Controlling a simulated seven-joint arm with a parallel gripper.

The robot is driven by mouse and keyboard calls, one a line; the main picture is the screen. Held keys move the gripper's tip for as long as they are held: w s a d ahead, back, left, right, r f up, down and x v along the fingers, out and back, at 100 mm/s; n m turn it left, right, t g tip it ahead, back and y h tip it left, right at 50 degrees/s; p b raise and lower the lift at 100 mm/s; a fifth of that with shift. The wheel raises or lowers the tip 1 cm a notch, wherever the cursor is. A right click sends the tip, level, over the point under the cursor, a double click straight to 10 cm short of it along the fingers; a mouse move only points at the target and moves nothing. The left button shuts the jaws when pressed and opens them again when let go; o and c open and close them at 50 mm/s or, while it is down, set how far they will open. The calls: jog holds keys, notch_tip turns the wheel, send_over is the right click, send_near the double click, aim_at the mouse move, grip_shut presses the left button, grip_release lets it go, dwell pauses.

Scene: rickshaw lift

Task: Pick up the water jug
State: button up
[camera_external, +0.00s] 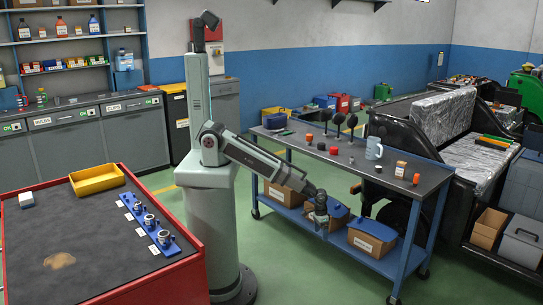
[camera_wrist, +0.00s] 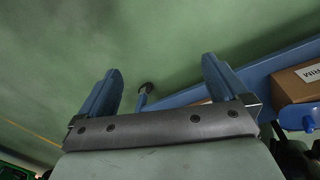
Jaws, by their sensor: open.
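The water jug (camera_external: 374,149) is a light blue jug standing upright on the dark top of the blue trolley (camera_external: 330,150), towards its right part. My gripper (camera_external: 321,222) hangs low in front of the trolley, beside its lower shelf, below and to the left of the jug and well apart from it. In the wrist view my gripper (camera_wrist: 160,88) has its two blue fingers spread wide with nothing between them. The jug is not in the wrist view, which shows green floor and part of the trolley.
Several dark round-headed items (camera_external: 340,118) and small red and orange pieces stand left of the jug. A small box (camera_external: 400,169) is to its right. Cardboard boxes (camera_external: 371,240) lie on the lower shelf near my gripper. A red workbench (camera_external: 100,225) stands at left.

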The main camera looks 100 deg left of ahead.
jog(key=w+d+r+n+t, duration=0.1)
jog(key=w+r+t, duration=0.2)
jog(key=w+r, duration=0.6)
jog(key=w+d+r+n+t, duration=0.2)
jog(key=w+r, duration=0.5)
jog(key=w, duration=0.5)
jog(key=w+r+n+t+h, duration=0.1)
jog(key=w+r+t, duration=0.1)
jog(key=w+r, duration=0.55)
jog(key=w+r+n+t, duration=0.15)
jog(key=w+r, duration=0.35)
jog(key=r, duration=0.6)
notch_tip(320, 180, up, 14)
jog(key=n+g+y, duration=0.4)
jog(key=g+y, duration=0.2)
jog(key=g, duration=0.1)
send_over(374, 145)
jog(key=shift+s+a+f+m+g, duration=0.25)
jog(key=shift+s+f, duration=0.05)
jog(key=shift+s, duration=0.15)
jog(key=shift+d+x, duration=0.15)
jog(key=shift+x, duration=3.1)
jog(key=shift+d+x, duration=0.15)
jog(key=shift+x, duration=3.1)
jog(key=shift+s, duration=0.1)
jog(key=c, duration=1)
